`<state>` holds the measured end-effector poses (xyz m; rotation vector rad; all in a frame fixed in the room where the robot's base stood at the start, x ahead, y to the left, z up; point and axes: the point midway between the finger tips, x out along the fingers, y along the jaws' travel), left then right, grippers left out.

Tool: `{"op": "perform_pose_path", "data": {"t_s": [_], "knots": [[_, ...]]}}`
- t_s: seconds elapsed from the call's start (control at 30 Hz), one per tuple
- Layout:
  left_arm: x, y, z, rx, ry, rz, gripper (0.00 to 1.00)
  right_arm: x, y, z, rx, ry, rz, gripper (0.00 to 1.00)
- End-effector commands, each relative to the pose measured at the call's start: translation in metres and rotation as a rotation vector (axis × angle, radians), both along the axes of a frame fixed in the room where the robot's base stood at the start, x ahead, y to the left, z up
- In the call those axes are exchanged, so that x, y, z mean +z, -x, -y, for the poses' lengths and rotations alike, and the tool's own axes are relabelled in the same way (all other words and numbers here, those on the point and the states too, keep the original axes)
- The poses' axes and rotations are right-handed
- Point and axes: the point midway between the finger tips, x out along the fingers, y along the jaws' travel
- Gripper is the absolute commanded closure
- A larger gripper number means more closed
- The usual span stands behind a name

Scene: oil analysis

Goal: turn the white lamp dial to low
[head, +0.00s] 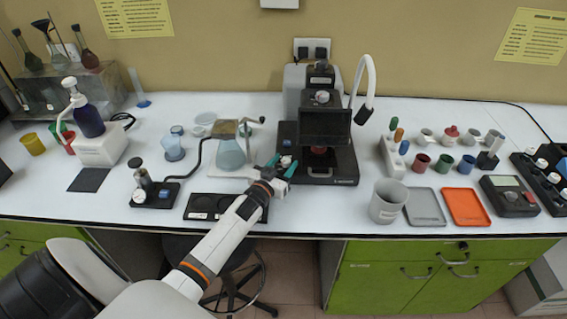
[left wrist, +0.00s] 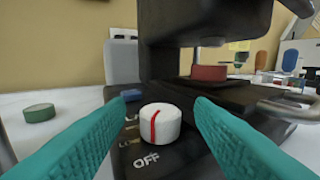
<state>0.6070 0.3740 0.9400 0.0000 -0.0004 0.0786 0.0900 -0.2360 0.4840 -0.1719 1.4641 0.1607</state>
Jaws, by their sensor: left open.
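The white lamp dial (left wrist: 160,124) sits on the black base of a microscope-like instrument and has a red line across it. In the left wrist view, the line runs roughly up and down, its near end above the word OFF. A partly hidden label to the left seems to read LOW. My left gripper (left wrist: 162,128) is open, its two teal fingers on either side of the dial with gaps showing. In the head view, my left gripper (head: 280,167) is at the left front of the instrument (head: 325,125). My right gripper is not in view.
A flask on a stand (head: 231,152) is close left of my gripper. A black tray (head: 208,206) lies in front of it. A grey beaker (head: 387,201), grey tray (head: 425,207) and orange tray (head: 465,207) are to the right. A green cap (left wrist: 39,112) is beside the left finger.

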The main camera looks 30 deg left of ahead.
Motion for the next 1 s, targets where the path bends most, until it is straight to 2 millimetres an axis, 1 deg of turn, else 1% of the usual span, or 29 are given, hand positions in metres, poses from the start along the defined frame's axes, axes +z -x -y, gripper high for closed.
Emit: {"op": "perform_pose_path", "data": {"t_s": [0.1,0.33,0.37,0.6,0.63,0.83,1.0], "knots": [[-0.0002,-0.0041,-0.0003,0.000,0.000,-0.001,0.51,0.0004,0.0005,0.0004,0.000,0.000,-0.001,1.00],[-0.0003,-0.0044,-0.0001,0.000,0.000,-0.001,0.51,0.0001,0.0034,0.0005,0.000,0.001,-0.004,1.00],[-0.0003,-0.0043,-0.0001,0.000,0.000,-0.001,0.55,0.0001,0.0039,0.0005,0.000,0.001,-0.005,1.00],[-0.0002,-0.0042,-0.0001,0.000,0.000,-0.001,0.94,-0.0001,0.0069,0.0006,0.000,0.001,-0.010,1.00],[-0.0002,-0.0042,-0.0001,0.000,0.000,-0.001,0.96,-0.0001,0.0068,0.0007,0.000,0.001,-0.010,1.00],[-0.0003,-0.0041,-0.0008,-0.014,-0.002,-0.001,0.96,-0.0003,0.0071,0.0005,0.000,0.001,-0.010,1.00],[-0.0001,-0.0040,-0.0026,-0.070,-0.007,-0.002,0.96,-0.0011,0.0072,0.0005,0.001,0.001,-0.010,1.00]]}}
